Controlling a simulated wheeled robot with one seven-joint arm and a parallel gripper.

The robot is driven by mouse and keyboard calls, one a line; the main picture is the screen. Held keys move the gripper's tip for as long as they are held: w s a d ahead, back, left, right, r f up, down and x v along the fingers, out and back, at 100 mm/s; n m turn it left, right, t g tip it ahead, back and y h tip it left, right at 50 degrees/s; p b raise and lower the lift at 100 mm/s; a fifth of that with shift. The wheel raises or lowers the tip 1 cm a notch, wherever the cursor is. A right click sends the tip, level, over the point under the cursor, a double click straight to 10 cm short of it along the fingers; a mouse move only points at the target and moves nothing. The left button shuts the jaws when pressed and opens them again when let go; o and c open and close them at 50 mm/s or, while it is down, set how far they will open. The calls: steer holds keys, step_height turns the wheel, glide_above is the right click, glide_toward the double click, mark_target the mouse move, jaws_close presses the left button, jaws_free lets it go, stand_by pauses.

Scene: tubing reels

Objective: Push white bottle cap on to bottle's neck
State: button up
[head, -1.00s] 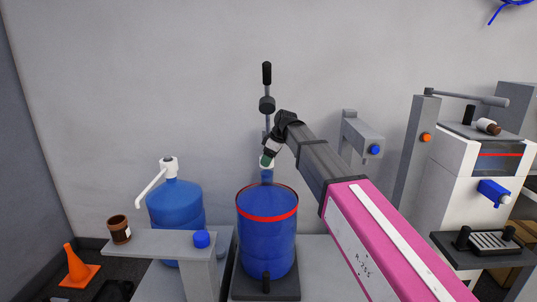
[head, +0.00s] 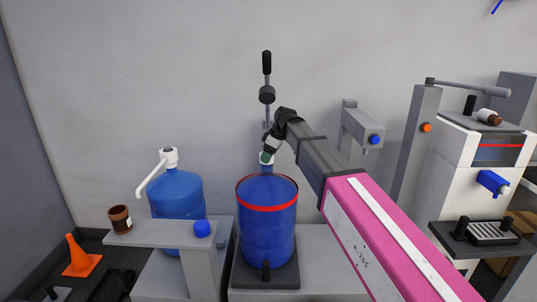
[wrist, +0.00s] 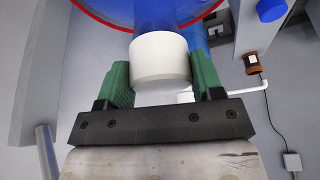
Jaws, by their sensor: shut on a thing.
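The blue bottle (head: 267,232) stands upright on a dark base, with a red ring around its upper part. Its narrow blue neck (head: 267,170) rises from the top; the neck also shows in the wrist view (wrist: 166,18). My gripper (head: 266,157) is directly above the neck. In the wrist view, the green fingers of my gripper (wrist: 162,70) are shut on the white cap (wrist: 160,56), one on each side. The cap lines up with the neck and meets it in the picture. How far it sits over the neck is hidden.
Behind the bottle stands a lever with a black handle (head: 267,62). A white machine (head: 470,170) stands right.

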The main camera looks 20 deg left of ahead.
steer(key=shift+f, duration=1.3)
steer(key=o, duration=1)
steer(key=shift+c, duration=0.2)
steer(key=v, duration=1)
steer(key=shift+r, duration=0.4)
steer(key=shift+d, duration=0.15)
